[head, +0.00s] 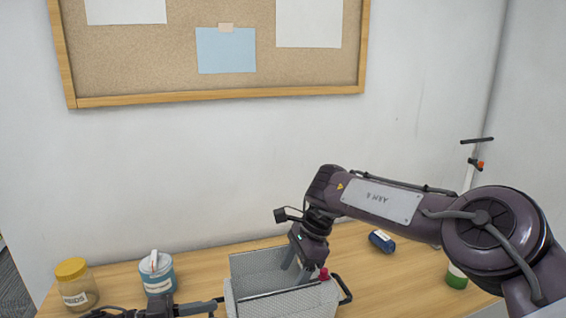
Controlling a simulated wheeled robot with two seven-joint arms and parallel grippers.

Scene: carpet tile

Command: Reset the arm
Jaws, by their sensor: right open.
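My right arm reaches in from the right, and my right gripper (296,264) points down over the grey mesh basket (262,262). Its fingers are apart, at or just inside the basket's opening. I cannot tell whether they touch anything. A small red-topped thing (324,274) shows at the basket's right side, close to the gripper. Part of my left arm lies low at the bottom left, reaching toward the basket's left side; I cannot make out the state of its fingers.
On the wooden table (205,266), a yellow-lidded jar (78,286) and a blue-grey canister (157,275) stand left. A dark blue can (382,241) lies right of the basket. A green-and-white container (457,277) sits behind my right arm. A corkboard (180,50) hangs on the wall.

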